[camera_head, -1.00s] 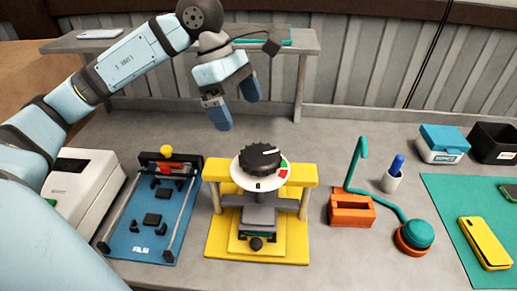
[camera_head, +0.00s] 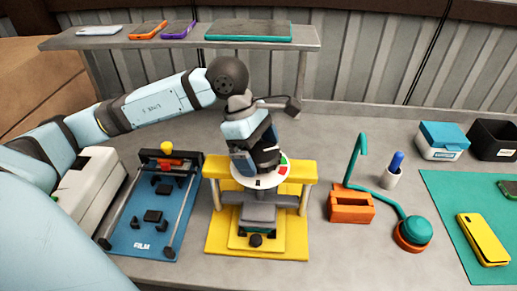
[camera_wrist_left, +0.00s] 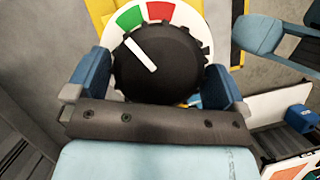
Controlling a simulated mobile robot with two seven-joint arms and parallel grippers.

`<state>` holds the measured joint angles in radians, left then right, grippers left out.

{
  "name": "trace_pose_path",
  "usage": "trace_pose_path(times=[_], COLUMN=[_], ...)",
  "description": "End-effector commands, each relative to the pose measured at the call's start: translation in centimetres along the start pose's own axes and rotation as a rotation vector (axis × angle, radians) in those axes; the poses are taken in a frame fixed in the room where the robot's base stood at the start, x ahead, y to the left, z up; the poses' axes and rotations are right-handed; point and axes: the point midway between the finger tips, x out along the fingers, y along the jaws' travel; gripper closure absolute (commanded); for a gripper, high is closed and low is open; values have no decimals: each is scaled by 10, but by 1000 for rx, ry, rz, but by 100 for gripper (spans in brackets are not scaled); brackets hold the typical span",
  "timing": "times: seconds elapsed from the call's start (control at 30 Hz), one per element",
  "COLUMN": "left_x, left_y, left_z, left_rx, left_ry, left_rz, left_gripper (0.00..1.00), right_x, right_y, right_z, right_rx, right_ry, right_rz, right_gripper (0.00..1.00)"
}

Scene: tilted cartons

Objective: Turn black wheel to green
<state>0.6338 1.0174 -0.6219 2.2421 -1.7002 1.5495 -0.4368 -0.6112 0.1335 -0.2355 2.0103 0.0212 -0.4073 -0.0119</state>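The black wheel (camera_wrist_left: 158,62) is a ribbed knob with a white pointer line, on a white dial (camera_head: 257,181) on a yellow stand (camera_head: 215,240). The pointer aims up and left, to the left of the left green sector. My left gripper (camera_head: 254,158) is over the wheel, with its blue fingers on either side. I cannot tell whether they touch it. The gripper partly hides the wheel in the head view.
A blue rail fixture (camera_head: 140,238) and a white machine (camera_head: 100,205) stand left of the stand. An orange block (camera_head: 350,208), a teal knob (camera_head: 411,232) and a teal mat (camera_head: 450,220) lie to the right. A shelf (camera_head: 180,43) with phones runs behind.

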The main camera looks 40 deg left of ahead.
Motion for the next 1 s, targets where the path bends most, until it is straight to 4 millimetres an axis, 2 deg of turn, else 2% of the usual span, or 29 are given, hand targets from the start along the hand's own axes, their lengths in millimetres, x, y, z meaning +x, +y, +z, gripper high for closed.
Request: trace_pose_path(times=[0.03,0.13,0.27,0.47,0.73,0.77,0.8,1.0], left_x=[0,0,1,3,0,0,0,-1], left_y=[0,0,0,1,0,0,0,0], left_z=[0,0,0,-1,0,0,0,0], left_rx=[0,0,5,63,72,72,72,71], left_ry=[0,0,0,0,1,1,1,1], left_rz=[0,0,-1,-24,-30,-30,-30,-30], left_gripper=[12,33,33,33,33,5,0,0], right_x=[0,0,1,10,7,7,7,7], right_y=[0,0,0,0,0,0,1,1], right_z=[0,0,2,16,6,5,4,6], right_rx=[0,0,1,12,17,17,17,17], right_ry=[0,-1,-2,-14,-4,-2,-1,-3], right_rz=[0,0,0,-1,0,0,0,0], right_gripper=[100,100,100,100,100,100,100,100])
